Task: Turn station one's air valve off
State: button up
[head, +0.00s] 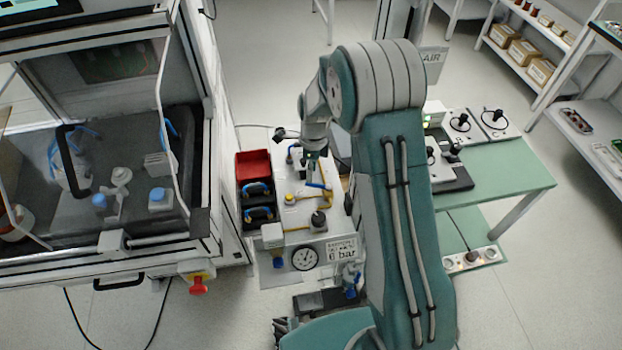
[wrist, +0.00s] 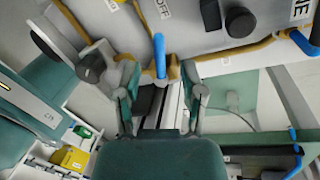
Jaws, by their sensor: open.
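A blue valve lever (wrist: 159,55) on a brass-coloured pipe shows in the wrist view, close to a printed "OFF" label (wrist: 163,10). A second blue lever (wrist: 303,42) is at the right edge, near a partly cut-off label ending in "NE". My gripper (wrist: 161,92) is open, with one finger on each side of the first lever's line and nothing held. I cannot tell whether the fingers touch it. In the head view my gripper (head: 311,163) is over the white air panel (head: 290,222), just above a blue lever (head: 317,186).
A black knob (wrist: 240,21) stands beside the lever. A glazed cabinet (head: 110,150) stands left and a green-topped bench (head: 500,175) right.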

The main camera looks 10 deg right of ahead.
aim_at(311, 197)
jog(key=shift+s+a+f, duration=0.1)
jog(key=shift+s+f, duration=0.05)
jog(key=shift+f, duration=0.7)
jog(key=shift+s+a+f, duration=0.1)
jog(key=shift+s+f, duration=0.05)
jog(key=shift+f, duration=0.65)
grip_shut()
jog(key=shift+s+a+n+h, duration=0.15)
jog(key=shift+s+n, duration=0.35)
jog(key=shift+n, duration=0.65)
jog(key=shift+s+a+n+h, duration=0.1)
jog(key=shift+s+n+h, duration=0.25)
jog(key=shift+n, duration=0.8)
grip_release()
jog(key=shift+d, duration=0.1)
notch_tip(311, 197, up, 12)
jog(key=w, duration=0.2)
jog(key=shift+w+f, duration=0.15)
jog(key=shift+f, duration=0.05)
